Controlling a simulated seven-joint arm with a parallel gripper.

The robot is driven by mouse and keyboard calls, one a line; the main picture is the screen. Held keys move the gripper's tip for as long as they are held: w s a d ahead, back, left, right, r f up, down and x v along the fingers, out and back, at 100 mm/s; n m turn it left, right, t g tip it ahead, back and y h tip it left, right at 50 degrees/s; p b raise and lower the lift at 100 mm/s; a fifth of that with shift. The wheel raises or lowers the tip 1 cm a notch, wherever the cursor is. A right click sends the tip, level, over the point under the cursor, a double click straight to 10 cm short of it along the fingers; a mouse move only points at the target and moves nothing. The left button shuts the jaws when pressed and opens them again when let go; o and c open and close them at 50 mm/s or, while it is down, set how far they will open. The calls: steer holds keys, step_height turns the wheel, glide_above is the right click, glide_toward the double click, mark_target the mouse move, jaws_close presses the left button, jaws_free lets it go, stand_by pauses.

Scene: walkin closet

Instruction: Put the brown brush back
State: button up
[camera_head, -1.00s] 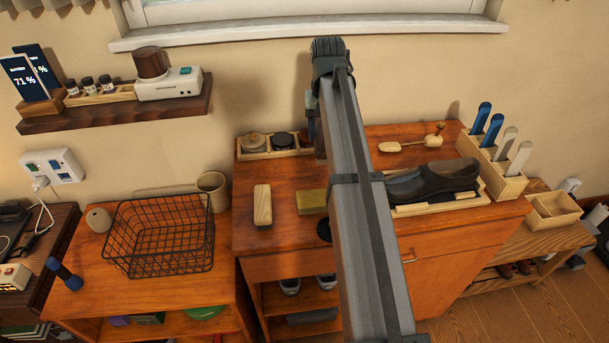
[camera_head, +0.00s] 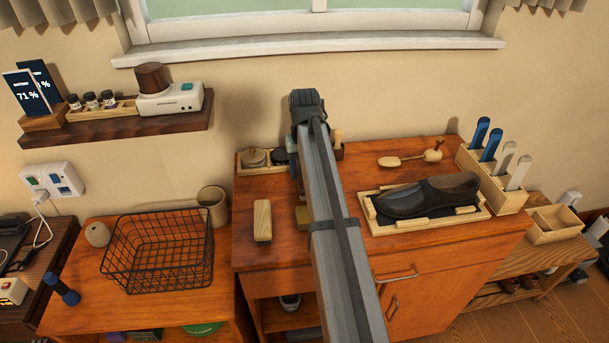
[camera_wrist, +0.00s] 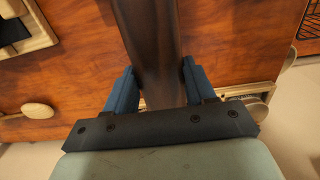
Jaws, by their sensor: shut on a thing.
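My gripper (camera_wrist: 160,88) is shut on a long, smooth dark brown thing (camera_wrist: 150,35), which looks like the brown brush. It runs between the two blue fingers and off the top edge of the wrist view, so its ends are hidden. The reddish wooden cabinet top (camera_wrist: 75,80) lies beyond it. In the head view my arm covers nearly all of the gripper and the held thing. A wooden tray of tins (camera_head: 252,168) stands at the cabinet's back left, beside my arm. A small upright wooden handle (camera_head: 337,136) shows just right of the arm.
A light wooden brush or block (camera_head: 262,221) and a yellowish block (camera_head: 303,216) lie left of my arm. A dark shoe (camera_head: 430,195) in a tray, a shoe tree (camera_head: 412,158) and a holder with upright handles (camera_head: 490,180) stand right. A wire basket (camera_head: 158,255) is left.

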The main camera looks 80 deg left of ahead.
steer(key=shift+f, duration=1.15)
steer(key=shift+f, duration=0.55)
steer(key=o, duration=1.2)
step_height(320, 180, up, 13)
